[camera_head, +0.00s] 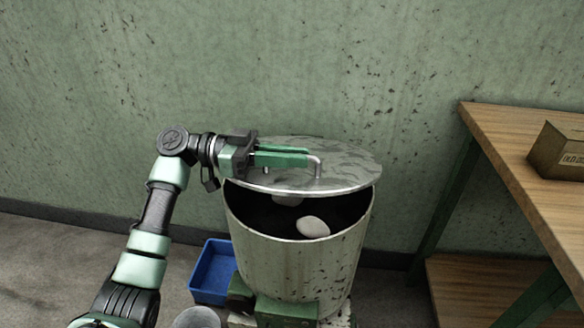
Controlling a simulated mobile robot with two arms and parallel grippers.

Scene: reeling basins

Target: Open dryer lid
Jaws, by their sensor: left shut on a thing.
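The dryer (295,268) is a worn, pale metal drum on a green base, standing in front of the wall. Its round grey lid (340,176) is raised and tilted above the drum, leaving a wide dark gap at the front. Through the gap two whitish rounded things show, the nearer one (313,227) more fully. A bent metal handle (317,165) stands on the lid. My left gripper (307,158) reaches in from the left over the lid, its green fingers shut on the handle. My right gripper is not in view.
A blue bin (213,272) stands on the floor left of the drum, with a grey round container (197,318) in front. At the right is a wooden table (520,165) with a cardboard box (558,152) and a lower shelf. The green wall is close behind the lid.

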